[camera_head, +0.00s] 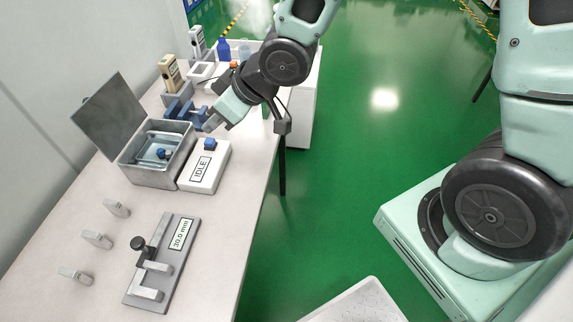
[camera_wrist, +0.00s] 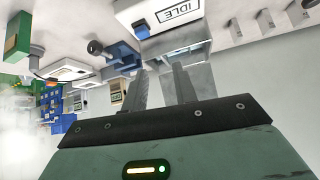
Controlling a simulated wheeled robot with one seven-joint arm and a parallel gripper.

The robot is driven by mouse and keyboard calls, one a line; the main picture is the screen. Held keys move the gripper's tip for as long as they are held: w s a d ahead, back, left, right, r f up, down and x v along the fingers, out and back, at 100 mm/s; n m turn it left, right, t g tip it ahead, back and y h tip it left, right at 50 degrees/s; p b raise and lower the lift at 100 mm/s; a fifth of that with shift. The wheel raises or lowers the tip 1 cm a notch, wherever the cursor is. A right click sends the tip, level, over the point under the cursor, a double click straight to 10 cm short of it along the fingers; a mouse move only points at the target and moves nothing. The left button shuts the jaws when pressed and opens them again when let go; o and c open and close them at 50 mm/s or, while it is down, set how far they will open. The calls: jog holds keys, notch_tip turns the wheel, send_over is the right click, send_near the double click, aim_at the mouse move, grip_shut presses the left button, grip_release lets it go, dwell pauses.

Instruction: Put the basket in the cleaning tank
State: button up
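The cleaning tank (camera_head: 150,176) is an open grey metal box with its lid (camera_head: 108,117) raised, on the bench at left. It holds pale blue liquid. A small item with dark blue parts (camera_head: 163,154) sits inside it; I cannot tell for sure whether this is the basket. My gripper (camera_head: 209,126) is beyond the tank and to its right, above the bench near the blue fixture. In the wrist view its two grey fingers (camera_wrist: 162,88) stand apart with nothing visible between them.
A white box marked IDLE with a blue button (camera_head: 204,168) adjoins the tank. The blue fixture (camera_head: 184,110) stands behind it. A gauge plate marked 30.0 mm (camera_head: 160,262) and small metal parts (camera_head: 97,239) lie nearer.

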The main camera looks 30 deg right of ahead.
jog(key=s+d+r+g+h, duration=0.2)
jog(key=s+g, duration=0.1)
jog(key=s, duration=0.8)
jog(key=s+d+r+m+g+h, duration=0.1)
jog(key=s+r+g+h, duration=0.1)
jog(key=s, duration=0.8)
jog(key=shift+s+d+r+g+h, duration=0.4)
jog(key=shift+g+h, duration=0.1)
jog(key=shift+h, duration=0.2)
notch_tip(320, 180, up, 7)
jog(key=p, duration=0.7)
jog(key=shift+a+f, duration=0.1)
jog(key=shift+c, duration=0.3)
